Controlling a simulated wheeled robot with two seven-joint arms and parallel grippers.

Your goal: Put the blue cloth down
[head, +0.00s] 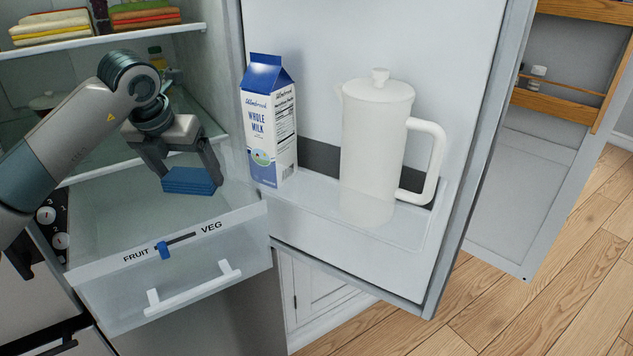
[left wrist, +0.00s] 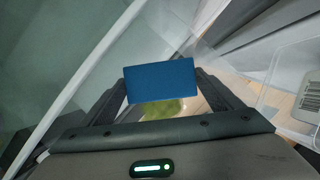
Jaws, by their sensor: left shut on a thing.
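The blue cloth (head: 190,181) is a small folded stack. My left gripper (head: 188,176) is shut on it, with a finger at each side. In the head view the cloth shows over the clear fridge drawer marked FRUIT and VEG (head: 205,245). I cannot tell whether the cloth touches anything below it. In the left wrist view the cloth (left wrist: 160,82) spans between the two fingers, and a blurred green patch shows just beyond it. My right gripper is not in view.
A milk carton (head: 269,120) and a white pitcher (head: 377,150) stand in the open fridge door's bin (head: 300,212). A small bottle (head: 157,57) stands farther back. Wooden floor shows at the right.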

